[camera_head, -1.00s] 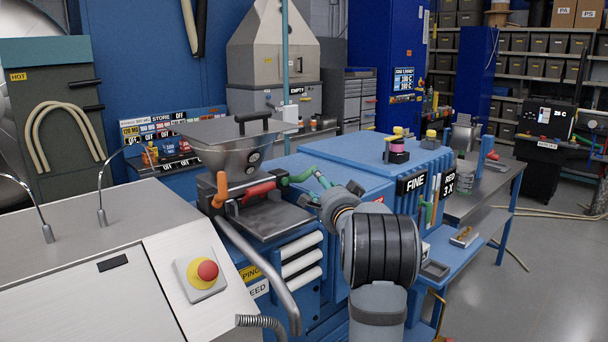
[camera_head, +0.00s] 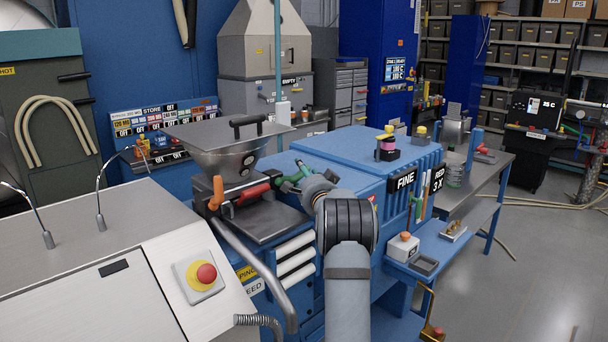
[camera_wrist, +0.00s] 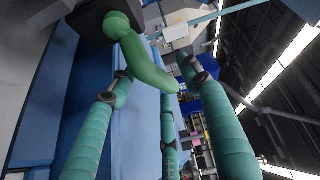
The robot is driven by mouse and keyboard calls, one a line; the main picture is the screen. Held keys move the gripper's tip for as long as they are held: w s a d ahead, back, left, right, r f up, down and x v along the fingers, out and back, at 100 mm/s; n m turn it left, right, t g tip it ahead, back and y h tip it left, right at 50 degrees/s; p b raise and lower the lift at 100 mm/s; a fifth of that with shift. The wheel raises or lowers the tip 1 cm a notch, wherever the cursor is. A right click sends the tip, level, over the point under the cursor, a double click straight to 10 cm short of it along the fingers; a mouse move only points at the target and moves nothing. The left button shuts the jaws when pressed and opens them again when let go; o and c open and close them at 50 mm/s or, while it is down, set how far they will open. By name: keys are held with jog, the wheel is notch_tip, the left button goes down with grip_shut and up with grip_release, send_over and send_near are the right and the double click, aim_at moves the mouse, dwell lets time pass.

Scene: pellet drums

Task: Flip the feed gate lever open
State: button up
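A green lever (camera_head: 288,183) sticks out to the right from the block under the steel hopper (camera_head: 228,160). A red lever (camera_head: 252,191) and an upright orange handle (camera_head: 217,192) are on the same block; I cannot tell by label which is the feed gate lever. My gripper (camera_head: 303,178) is at the green lever's outer end, partly hidden by my wrist. In the wrist view, the curved green lever (camera_wrist: 145,66) runs between the teal fingers of my gripper (camera_wrist: 157,75). The fingers are spread, with gaps between them and the lever; contact is not clear.
A blue machine housing (camera_head: 340,150) stands behind and right of the levers. A steel cabinet with a red emergency button (camera_head: 206,273) is at front left. A curved grey pipe (camera_head: 250,270) runs below the hopper. A blue shelf (camera_head: 445,250) holds small items at right.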

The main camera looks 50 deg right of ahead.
jog(key=shift+c, duration=1.2)
grip_shut()
